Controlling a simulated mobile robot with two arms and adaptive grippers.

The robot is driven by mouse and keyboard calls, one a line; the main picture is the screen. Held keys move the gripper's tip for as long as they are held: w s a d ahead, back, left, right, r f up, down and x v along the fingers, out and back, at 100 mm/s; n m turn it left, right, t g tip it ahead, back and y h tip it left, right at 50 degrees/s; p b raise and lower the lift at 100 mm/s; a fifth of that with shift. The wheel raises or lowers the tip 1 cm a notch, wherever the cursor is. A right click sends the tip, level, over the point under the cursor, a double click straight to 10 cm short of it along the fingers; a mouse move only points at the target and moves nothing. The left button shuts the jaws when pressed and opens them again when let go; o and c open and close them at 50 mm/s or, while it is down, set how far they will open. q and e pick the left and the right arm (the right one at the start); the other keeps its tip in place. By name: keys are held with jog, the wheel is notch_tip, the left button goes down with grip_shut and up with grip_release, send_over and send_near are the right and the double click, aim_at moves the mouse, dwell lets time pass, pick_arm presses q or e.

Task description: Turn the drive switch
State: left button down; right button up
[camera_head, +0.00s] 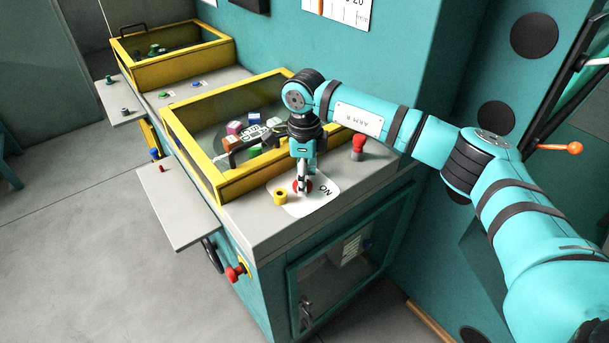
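A white plate marked "ON" (322,203) lies on the near corner of the grey cabinet top. A small red part (295,187) shows on this plate, probably the drive switch, mostly covered by my gripper. My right gripper (304,190) comes in from the right and points straight down at the red part. Its fingers look narrow and close together, seen from the side. I cannot tell whether they grip the part or only touch it. My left gripper is not in view.
A yellow-framed bin (218,190) with several coloured blocks lies behind. A grey side shelf (185,215) sticks out left. Floor at left is clear.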

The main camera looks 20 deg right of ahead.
jog(key=m+b, duration=0.2)
jog(key=m, duration=0.1)
jog(key=m+b, duration=0.2)
jog(key=m, duration=0.3)
jog(key=shift+a, duration=0.15)
jog(key=m+b, duration=0.2)
jog(key=m, duration=0.3)
jog(key=shift+s+a, duration=0.1)
jog(key=shift+r+m+b, duration=0.15)
jog(key=shift+m+b, duration=0.3)
jog(key=shift+m, duration=1.95)
jog(key=o, duration=0.9)
jog(key=shift+o, duration=1.4)
jog(key=shift+a, duration=0.1)
